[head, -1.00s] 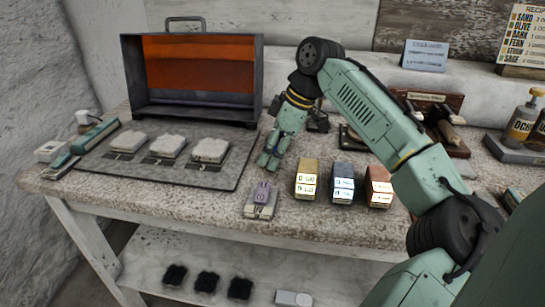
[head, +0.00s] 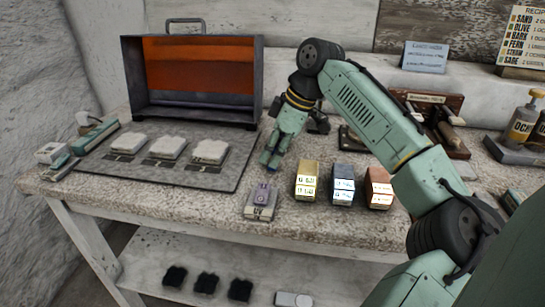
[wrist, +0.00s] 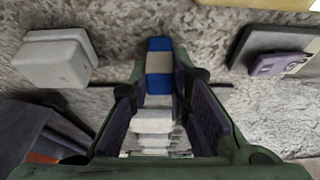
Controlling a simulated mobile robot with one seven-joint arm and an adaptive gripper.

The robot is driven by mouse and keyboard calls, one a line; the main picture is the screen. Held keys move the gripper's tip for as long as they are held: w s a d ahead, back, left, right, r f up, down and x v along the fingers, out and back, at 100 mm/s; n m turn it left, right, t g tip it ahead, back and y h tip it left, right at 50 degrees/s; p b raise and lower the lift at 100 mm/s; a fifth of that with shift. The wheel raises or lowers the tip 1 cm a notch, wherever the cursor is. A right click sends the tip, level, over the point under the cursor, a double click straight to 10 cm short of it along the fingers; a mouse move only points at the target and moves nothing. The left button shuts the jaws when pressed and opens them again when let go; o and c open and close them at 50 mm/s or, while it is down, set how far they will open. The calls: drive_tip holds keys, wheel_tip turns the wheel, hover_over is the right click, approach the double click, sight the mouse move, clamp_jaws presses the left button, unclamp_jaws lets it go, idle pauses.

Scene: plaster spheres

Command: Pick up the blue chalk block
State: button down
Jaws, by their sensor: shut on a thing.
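The blue chalk block (wrist: 159,83), with a pale band around its middle, is between the fingertips of my gripper (wrist: 160,92) in the wrist view. The fingers are shut on it. In the head view, my gripper (head: 270,160) points down over the worktop, and a bit of blue shows at its tips. Most of the block is hidden there by the fingers. I cannot tell whether the block touches the worktop.
A purple block (head: 262,194) on a grey base stands in front of my gripper. Yellow (head: 307,179), dark blue-grey (head: 342,182) and brown (head: 378,186) boxes stand to the right. White slabs (head: 168,147) lie on a dark mat at left, before an open orange-lined box (head: 195,62).

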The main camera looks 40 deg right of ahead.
drive_tip(key=shift+r, duration=0.15)
drive_tip(key=shift+r, duration=0.6)
drive_tip(key=shift+s+a+r+b, duration=0.1)
drive_tip(key=shift+r+b, duration=0.3)
drive_tip(key=shift+r, duration=0.55)
drive_tip(key=s+a+b, duration=0.1)
drive_tip(key=s+a, duration=0.1)
drive_tip(key=s, duration=0.2)
drive_tip(key=s+a+r, duration=0.1)
drive_tip(key=s+a, duration=0.2)
drive_tip(key=s, duration=0.2)
drive_tip(key=s+a+b, duration=0.1)
drive_tip(key=s+a, duration=0.1)
drive_tip(key=s, duration=0.2)
drive_tip(key=shift+s+a+r+b, duration=0.3)
drive_tip(key=shift+s+a+b, duration=0.05)
drive_tip(key=shift+s, duration=0.05)
drive_tip(key=shift+w, duration=0.1)
